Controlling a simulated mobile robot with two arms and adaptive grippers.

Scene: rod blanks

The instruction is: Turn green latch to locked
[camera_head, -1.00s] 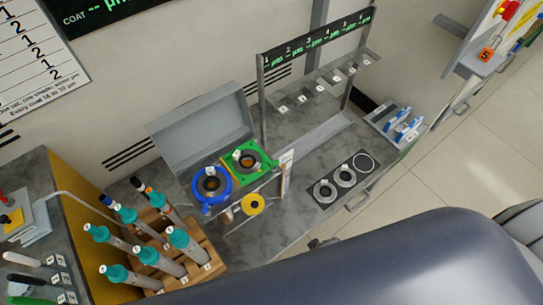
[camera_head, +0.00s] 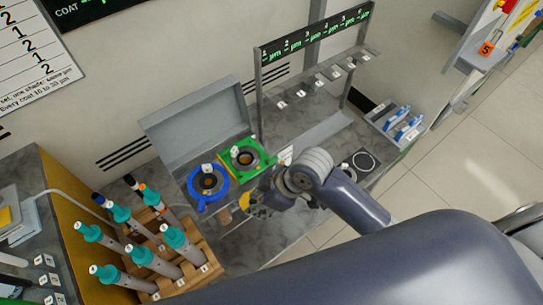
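The green square fixture with its latch (camera_head: 262,166) sits on the grey bench, its round dark opening facing up. A green tab sticks out at its right corner, but I cannot tell its lock position. The blue ring fixture (camera_head: 193,184) is beside it on the left. One of my arms comes in from the lower right, and its gripper (camera_head: 262,193) is just in front of the green fixture, over the yellow disc (camera_head: 244,201). The fingers are small and partly hidden by the wrist, so I cannot tell whether they are open. My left gripper is not in view.
A wooden rack (camera_head: 200,283) of teal-capped rods stands at the lower left. An open grey lid (camera_head: 190,118) rises behind the fixtures. A numbered stand (camera_head: 259,90) is behind right. Ringed holders (camera_head: 363,160) are partly covered by my arm.

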